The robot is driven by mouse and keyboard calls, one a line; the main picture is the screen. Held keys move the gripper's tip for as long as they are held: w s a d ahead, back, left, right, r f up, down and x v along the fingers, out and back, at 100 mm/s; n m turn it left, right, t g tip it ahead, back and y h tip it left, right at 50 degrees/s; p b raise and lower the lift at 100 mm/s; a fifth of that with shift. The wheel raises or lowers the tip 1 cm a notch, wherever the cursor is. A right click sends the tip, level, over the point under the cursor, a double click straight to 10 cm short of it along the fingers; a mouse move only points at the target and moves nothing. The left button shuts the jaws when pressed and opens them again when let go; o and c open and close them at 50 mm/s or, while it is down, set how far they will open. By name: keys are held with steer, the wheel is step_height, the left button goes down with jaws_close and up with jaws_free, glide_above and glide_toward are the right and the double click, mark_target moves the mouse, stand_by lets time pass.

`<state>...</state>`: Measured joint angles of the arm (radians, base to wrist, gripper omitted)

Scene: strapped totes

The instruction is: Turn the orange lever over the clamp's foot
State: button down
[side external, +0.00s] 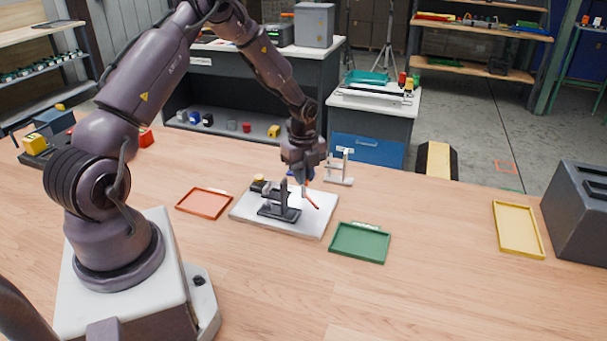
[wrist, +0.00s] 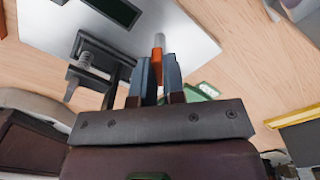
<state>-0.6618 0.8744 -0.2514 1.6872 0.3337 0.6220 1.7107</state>
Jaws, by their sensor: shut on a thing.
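The orange lever (side external: 314,202) slants down beside the dark clamp (side external: 280,207) on a white board (side external: 305,229). My gripper (side external: 304,183) points down over the right part of the board, shut on the lever. In the wrist view, the lever's orange end (wrist: 158,41) shows between and beyond my two blue-grey fingers (wrist: 159,75). The clamp's dark frame and its threaded spindle (wrist: 86,59) show left of the fingers, apart from them. The clamp's foot cannot be told clearly, and the gripped part of the lever is hidden by my fingers.
A red tray (side external: 204,204) lies left of the board and a green tray (side external: 360,243) right of it. A small white stand (side external: 340,169) is close behind my gripper. A yellow tray (side external: 518,230) and a grey bin (side external: 580,212) are far right. The front tabletop is clear.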

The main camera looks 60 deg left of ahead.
steer(key=m, duration=0.5)
steer(key=shift+m, duration=0.3)
steer(key=shift+r+m, duration=0.1)
steer(key=shift+m, duration=2.1)
steer(key=c, duration=1.2)
jaws_free()
step_height(320, 180, up, 13)
